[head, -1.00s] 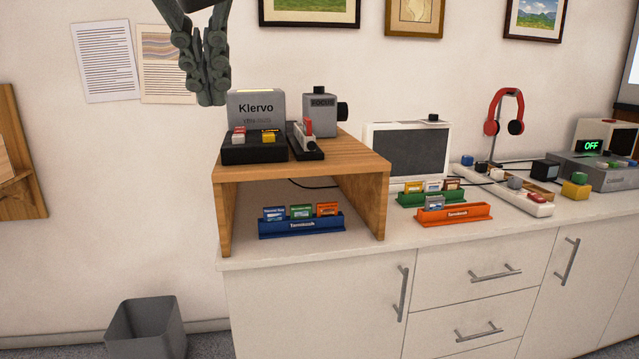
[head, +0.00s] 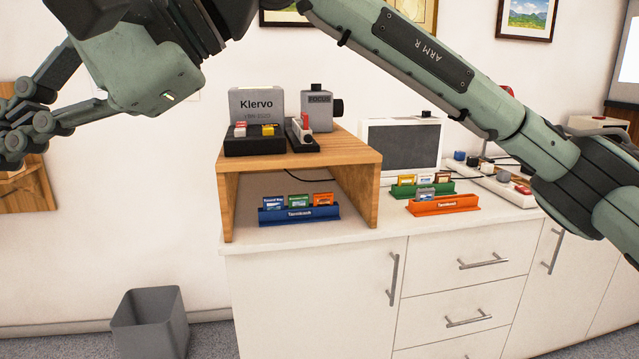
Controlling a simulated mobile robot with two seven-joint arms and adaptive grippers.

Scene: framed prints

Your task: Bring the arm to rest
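My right arm (head: 425,45), marked ARM R, reaches in from the right edge and crosses the top of the head view. Its wrist bends down at the upper left. Its gripper (head: 14,135) points left at the left edge, in front of the wall and wooden board, apart from the counter's objects. Its fingers converge, with the tips close together and nothing seen between them. The top of the arm's bend is cut off by the frame. My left gripper is not in view.
A wooden riser (head: 365,155) stands on the white counter (head: 390,228), bearing a grey Klervo box (head: 256,103) and a camera-like device (head: 317,108). Blue (head: 298,216), green (head: 440,188) and orange (head: 444,207) card racks sit nearby. A grey bin (head: 150,325) is on the floor. My arm hides the headphones.

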